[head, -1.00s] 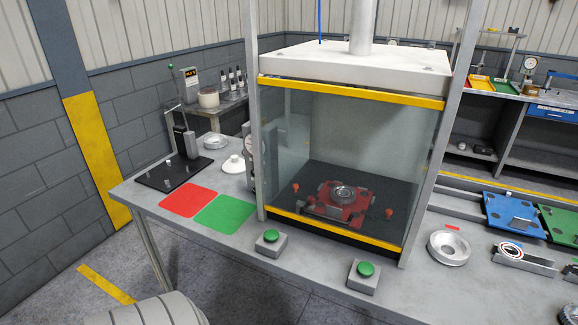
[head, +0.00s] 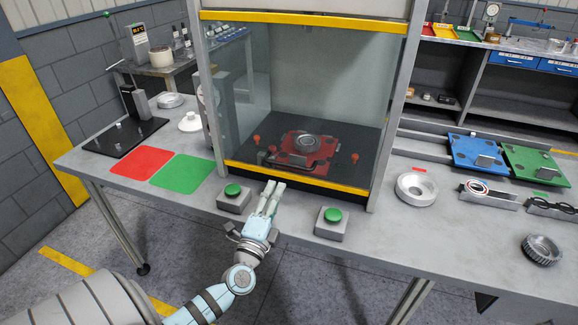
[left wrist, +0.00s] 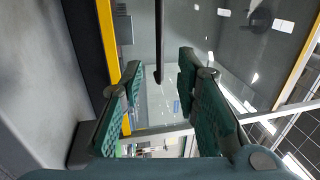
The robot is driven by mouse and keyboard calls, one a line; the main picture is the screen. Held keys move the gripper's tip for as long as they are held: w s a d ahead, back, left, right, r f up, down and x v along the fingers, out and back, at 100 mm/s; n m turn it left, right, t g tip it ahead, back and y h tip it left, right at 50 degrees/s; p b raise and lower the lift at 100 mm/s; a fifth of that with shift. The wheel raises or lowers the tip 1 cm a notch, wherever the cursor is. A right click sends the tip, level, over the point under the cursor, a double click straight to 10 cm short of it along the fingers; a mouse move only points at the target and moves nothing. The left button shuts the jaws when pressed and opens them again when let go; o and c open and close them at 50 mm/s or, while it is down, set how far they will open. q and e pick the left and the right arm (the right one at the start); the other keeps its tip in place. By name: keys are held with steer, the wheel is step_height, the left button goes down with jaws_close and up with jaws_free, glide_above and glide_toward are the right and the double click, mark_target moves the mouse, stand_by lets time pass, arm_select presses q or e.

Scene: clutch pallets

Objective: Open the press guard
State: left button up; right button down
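The press guard is a clear panel with a yellow top bar (head: 305,22) and a yellow bottom bar (head: 300,178); it is down in front of the press. My left gripper (head: 273,190) is just in front of the bottom bar, between the two green buttons. In the left wrist view my left gripper (left wrist: 160,78) is open, its green-padded fingers apart. A thin dark rod (left wrist: 158,40) reaches between the fingers; I cannot tell whether they touch it. A yellow bar (left wrist: 108,40) shows at the left there. My right gripper is not in view.
A red fixture (head: 301,152) sits inside the press. Green buttons stand left (head: 232,191) and right (head: 332,214) at the table's front. Red (head: 142,162) and green (head: 181,170) mats lie left; a metal ring (head: 416,188) and pallets lie right.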

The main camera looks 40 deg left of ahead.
mark_target(289, 165)
arm_select(q)
steer(key=x, duration=1.1)
jaws_close()
